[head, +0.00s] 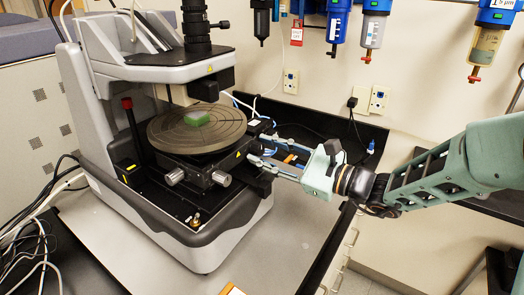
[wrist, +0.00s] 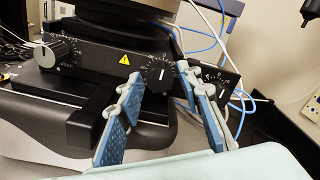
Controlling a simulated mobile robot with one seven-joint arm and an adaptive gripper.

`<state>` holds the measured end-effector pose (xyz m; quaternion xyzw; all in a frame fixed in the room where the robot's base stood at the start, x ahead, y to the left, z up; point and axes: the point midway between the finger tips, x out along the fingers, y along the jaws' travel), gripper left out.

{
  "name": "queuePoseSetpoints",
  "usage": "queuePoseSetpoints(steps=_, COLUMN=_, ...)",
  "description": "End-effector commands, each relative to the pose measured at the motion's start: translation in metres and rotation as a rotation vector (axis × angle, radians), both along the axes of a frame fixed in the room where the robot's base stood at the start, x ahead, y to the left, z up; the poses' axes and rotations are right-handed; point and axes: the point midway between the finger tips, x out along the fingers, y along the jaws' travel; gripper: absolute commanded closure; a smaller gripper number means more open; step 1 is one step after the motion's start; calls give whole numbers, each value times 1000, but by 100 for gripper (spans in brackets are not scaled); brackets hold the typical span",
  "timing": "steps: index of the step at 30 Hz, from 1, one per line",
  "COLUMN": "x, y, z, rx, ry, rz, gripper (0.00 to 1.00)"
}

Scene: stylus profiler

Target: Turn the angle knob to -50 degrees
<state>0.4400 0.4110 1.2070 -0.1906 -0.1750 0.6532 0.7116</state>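A second dial (wrist: 222,88) is partly hidden behind my right finger. I cannot read which is the angle knob. My gripper (wrist: 157,66) is open, its fingers either side of the middle dial in the picture; contact cannot be told. In the head view my gripper (head: 256,149) reaches the stage's right side from the right.
The round stage plate (head: 170,134) carries a small green sample (head: 197,118). Two silver knobs (head: 221,179) stick out at the stage's front. Blue and white cables hang behind the dials.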

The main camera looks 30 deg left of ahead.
Motion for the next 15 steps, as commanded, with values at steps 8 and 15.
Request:
queuePoseSetpoints(steps=8, x=0, y=0, z=0, rx=0, ry=0, rz=0, gripper=100)
queuePoseSetpoints(steps=15, x=0, y=0, z=-5, rx=-4, ry=-50, rz=-1, gripper=100)
